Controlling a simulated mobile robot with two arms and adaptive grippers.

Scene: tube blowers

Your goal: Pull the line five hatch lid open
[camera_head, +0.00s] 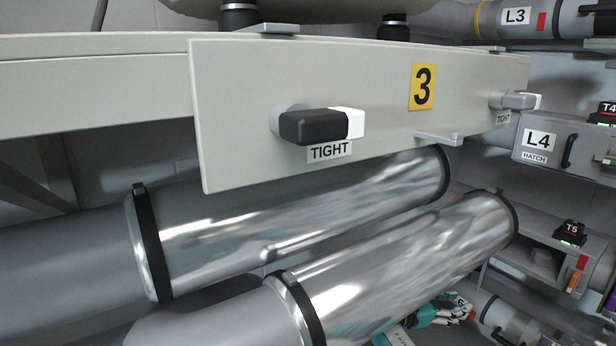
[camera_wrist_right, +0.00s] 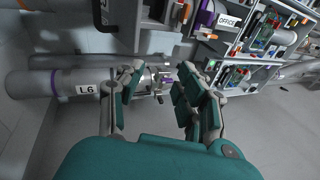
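No hatch lid labelled L5 can be made out in either view. A grey box labelled L4 HATCH (camera_head: 548,150) with a dark handle is at the right of the head view, and its lid looks shut. My right gripper (camera_head: 462,308), teal and grey, is low in the head view, below the shiny tubes and partly hidden by them. In the right wrist view my right gripper (camera_wrist_right: 157,82) has its fingers apart with nothing held between them. A grey pipe labelled L6 (camera_wrist_right: 70,84) lies beyond the fingers on the left. My left gripper is not in view.
A pale panel marked 3 (camera_head: 360,95) with TIGHT latches crosses the head view. Two shiny tubes (camera_head: 400,260) lie beneath it. A pipe labelled L3 (camera_head: 500,20) is at upper right. In the wrist view, shelves (camera_wrist_right: 255,60) stand upper right, with bare floor (camera_wrist_right: 275,125) below.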

